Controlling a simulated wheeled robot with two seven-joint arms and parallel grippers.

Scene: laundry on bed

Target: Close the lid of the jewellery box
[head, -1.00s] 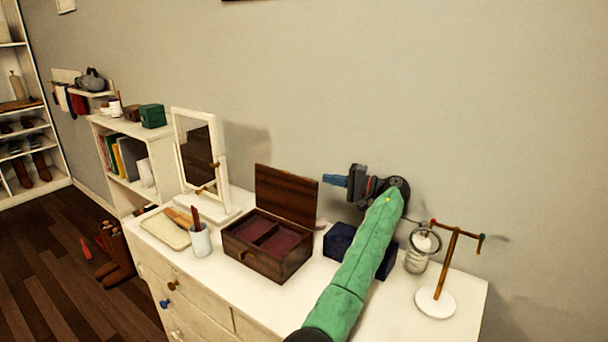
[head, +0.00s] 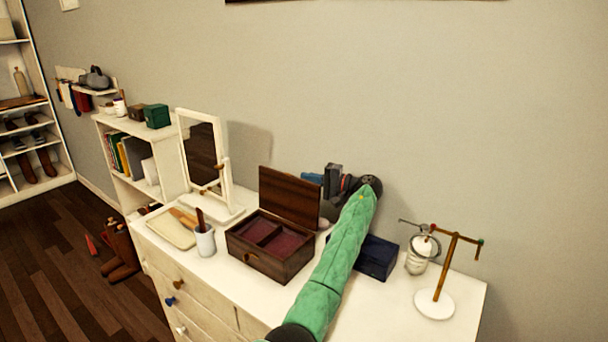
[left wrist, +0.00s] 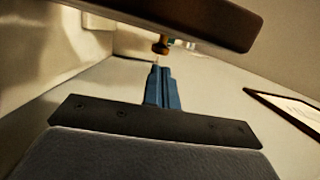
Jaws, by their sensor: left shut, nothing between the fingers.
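The jewellery box (head: 275,262) is dark wood with a plum-lined, divided interior and stands on the white dresser. Its lid (head: 289,197) is up, roughly upright at the back. My left gripper (head: 311,178) has blue fingers and is by the lid's upper right edge, at or behind it; I cannot tell whether they touch. In the left wrist view the blue fingers (left wrist: 162,88) are together and empty. A dark brown slab across the top of that view, likely the lid (left wrist: 180,17), is close to them. My right gripper is not in view.
A tilting mirror (head: 203,160) stands left of the box, with a cup (head: 204,240) and a tray (head: 172,228) nearby. A dark blue box (head: 376,257) is right of my forearm. A glass jar (head: 420,254) and a stand (head: 446,270) are further right.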

